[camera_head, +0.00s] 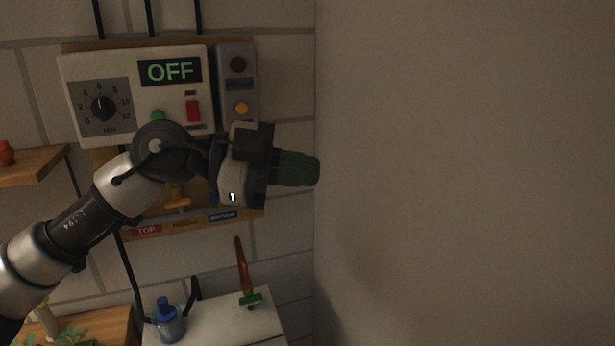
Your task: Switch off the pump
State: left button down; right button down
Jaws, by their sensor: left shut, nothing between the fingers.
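The pump control box (133,72) is a pale panel on the tiled wall at the upper left. Its display (170,71) reads OFF in green letters. A red switch (193,110) and a green button (157,116) sit below the display. A black dial (103,107) with numbers is at the left of the panel. My left gripper (312,170) is shut and empty, with its green fingers pointing right, below and to the right of the box. My arm covers the area under the box. My right gripper is not in view.
A grey box (238,65) with a dark red lamp and an amber lamp hangs beside the panel. Coloured labels (147,230) show on a board below. A blue-capped bottle (170,320) and a brown-handled tool (243,270) are on a white surface (215,325). A bare wall fills the right.

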pick_arm(q)
jog(key=shift+s+d+f+h, duration=0.1)
jog(key=shift+s+d+h, duration=0.15)
jog(key=shift+h, duration=0.65)
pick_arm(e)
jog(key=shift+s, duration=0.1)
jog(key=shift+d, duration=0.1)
pick_arm(q)
jog(key=shift+s, duration=0.1)
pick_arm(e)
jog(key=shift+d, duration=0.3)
